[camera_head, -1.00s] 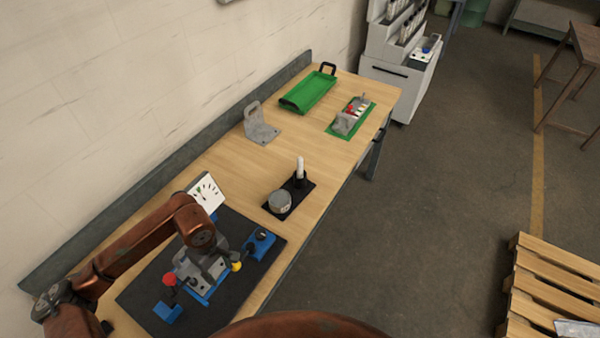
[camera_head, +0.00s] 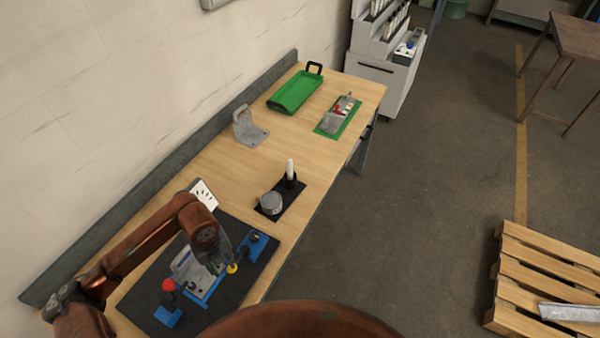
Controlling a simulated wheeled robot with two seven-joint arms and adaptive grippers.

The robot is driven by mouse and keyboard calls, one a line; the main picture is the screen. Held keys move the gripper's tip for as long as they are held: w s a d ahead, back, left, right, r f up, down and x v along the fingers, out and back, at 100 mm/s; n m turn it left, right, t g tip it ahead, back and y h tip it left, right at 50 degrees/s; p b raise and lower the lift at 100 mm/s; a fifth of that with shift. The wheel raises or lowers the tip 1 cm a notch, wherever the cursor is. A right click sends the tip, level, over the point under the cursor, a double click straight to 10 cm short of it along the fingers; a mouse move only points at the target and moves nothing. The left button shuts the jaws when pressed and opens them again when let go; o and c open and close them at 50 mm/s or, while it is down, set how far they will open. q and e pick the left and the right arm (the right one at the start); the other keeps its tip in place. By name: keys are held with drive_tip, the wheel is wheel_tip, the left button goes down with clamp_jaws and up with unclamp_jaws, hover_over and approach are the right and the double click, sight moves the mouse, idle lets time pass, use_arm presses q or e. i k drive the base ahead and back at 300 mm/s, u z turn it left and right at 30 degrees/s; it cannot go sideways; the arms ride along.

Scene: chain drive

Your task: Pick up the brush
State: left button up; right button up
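A white upright stick (camera_head: 290,168), which looks like the brush's handle, stands in a black holder on a small black mat (camera_head: 294,194). Its bristles cannot be seen. A round grey tin (camera_head: 271,203) sits on the same mat. My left gripper (camera_head: 219,265) points down over the grey and blue fixture (camera_head: 190,275), to the lower left of the stick and well apart from it. Its fingers are small and dark against the fixture, so their opening is unclear. My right gripper is out of view.
The fixture stands on a dark mat (camera_head: 150,301) with a red knob (camera_head: 168,285) and a blue block (camera_head: 257,243). Farther along the wooden table are a grey bracket (camera_head: 246,128), a green tray (camera_head: 297,92) and a green-based part holder (camera_head: 338,116). Bare wood lies between.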

sight(290, 162)
drive_tip(key=z, duration=0.65)
drive_tip(key=i, duration=1.55)
drive_tip(key=u, duration=0.45)
